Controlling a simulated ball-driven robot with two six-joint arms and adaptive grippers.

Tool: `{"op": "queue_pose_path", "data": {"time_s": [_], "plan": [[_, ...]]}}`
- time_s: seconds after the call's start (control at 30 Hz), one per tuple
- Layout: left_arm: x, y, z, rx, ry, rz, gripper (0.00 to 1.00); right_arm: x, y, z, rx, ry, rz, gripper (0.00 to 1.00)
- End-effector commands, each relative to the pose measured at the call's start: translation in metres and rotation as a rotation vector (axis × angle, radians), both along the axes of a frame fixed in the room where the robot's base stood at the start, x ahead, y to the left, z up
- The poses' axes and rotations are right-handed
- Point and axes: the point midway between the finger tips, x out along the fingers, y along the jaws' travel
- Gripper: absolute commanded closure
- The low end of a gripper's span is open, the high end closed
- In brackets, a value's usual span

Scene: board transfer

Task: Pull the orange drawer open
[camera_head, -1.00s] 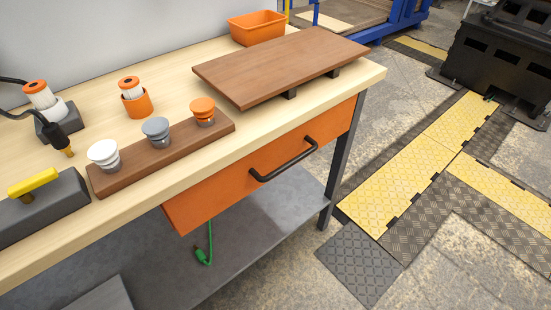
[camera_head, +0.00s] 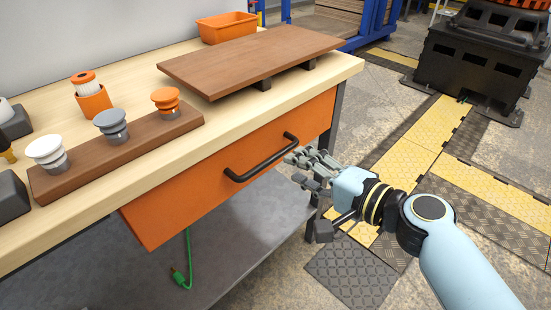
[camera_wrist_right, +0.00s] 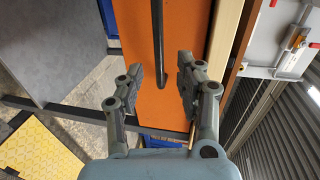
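The orange drawer (camera_head: 215,195) sits under the wooden worktop, its front flush below the table edge as far as I can tell. Its black bar handle (camera_head: 262,163) runs along the front; it also shows in the right wrist view (camera_wrist_right: 158,45). My right gripper (camera_head: 296,168) is at the right end of the handle. In the right wrist view the gripper (camera_wrist_right: 160,75) is open, its two fingers apart on either side of the handle's end. It holds nothing. The left gripper is not in view.
On the worktop (camera_head: 225,127) stand a brown board with white, grey and orange knobs (camera_head: 112,122), a larger raised brown board (camera_head: 250,55) and an orange bin (camera_head: 226,27). A grey lower shelf (camera_head: 240,230) lies below the drawer. A green cable (camera_head: 188,262) hangs under it.

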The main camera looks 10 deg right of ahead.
Motion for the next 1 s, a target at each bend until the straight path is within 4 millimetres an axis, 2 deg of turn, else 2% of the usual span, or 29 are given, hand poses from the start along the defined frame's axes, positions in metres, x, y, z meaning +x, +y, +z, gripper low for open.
{"op": "queue_pose_path", "data": {"time_s": [0.1,0.33,0.5,0.77,1.0], "plan": [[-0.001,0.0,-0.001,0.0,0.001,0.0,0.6,0.021,0.016,-0.005,0.004,0.0,-0.001,0.64],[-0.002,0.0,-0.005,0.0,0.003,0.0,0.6,0.049,0.037,-0.014,0.001,0.002,0.0,0.64],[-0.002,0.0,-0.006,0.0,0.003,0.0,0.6,0.058,0.043,-0.016,-0.002,0.001,-0.001,0.64],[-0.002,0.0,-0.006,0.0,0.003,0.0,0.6,0.058,0.044,-0.016,-0.003,0.002,-0.001,0.64],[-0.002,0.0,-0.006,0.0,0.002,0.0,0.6,0.058,0.044,-0.016,-0.002,0.002,-0.001,0.95]]}}
